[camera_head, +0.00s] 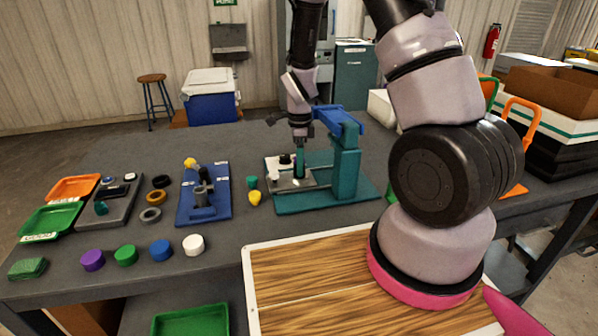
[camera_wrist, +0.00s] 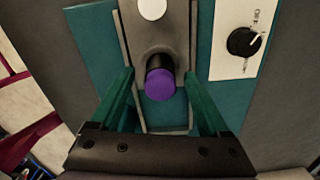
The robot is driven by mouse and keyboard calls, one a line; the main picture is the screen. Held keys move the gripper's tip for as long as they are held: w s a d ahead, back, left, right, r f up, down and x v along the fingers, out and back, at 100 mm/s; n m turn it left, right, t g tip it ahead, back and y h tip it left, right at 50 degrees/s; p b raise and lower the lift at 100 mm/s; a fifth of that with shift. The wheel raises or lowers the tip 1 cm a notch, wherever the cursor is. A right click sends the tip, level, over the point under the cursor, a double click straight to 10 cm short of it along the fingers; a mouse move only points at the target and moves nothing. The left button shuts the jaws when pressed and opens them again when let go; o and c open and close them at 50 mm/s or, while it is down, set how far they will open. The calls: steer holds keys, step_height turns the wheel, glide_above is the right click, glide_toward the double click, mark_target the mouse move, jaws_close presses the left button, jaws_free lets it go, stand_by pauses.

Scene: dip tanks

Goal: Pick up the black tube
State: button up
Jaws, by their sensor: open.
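A black tube with a purple end (camera_wrist: 160,84) sits in a grey holder (camera_wrist: 182,30) on a teal base in the wrist view. My gripper (camera_wrist: 158,77) is open, with one teal finger on each side of the tube and a visible gap to each. In the head view my gripper (camera_head: 300,163) points down over the grey plate of the teal stand (camera_head: 346,168). The purple-ended tube cannot be made out there, likely hidden by my gripper.
A blue fixture (camera_head: 205,196) stands left of the teal stand. Green (camera_head: 252,182) and yellow (camera_head: 255,198) pieces lie between them. Loose caps, including a purple one (camera_head: 93,260), line the front. A dial (camera_wrist: 243,42) is right of the tube. A wooden board (camera_head: 300,285) lies front right.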

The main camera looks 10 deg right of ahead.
steer(key=shift+f, duration=0.95)
steer(key=shift+c, duration=0.3)
jaws_close()
steer(key=shift+r, duration=0.1)
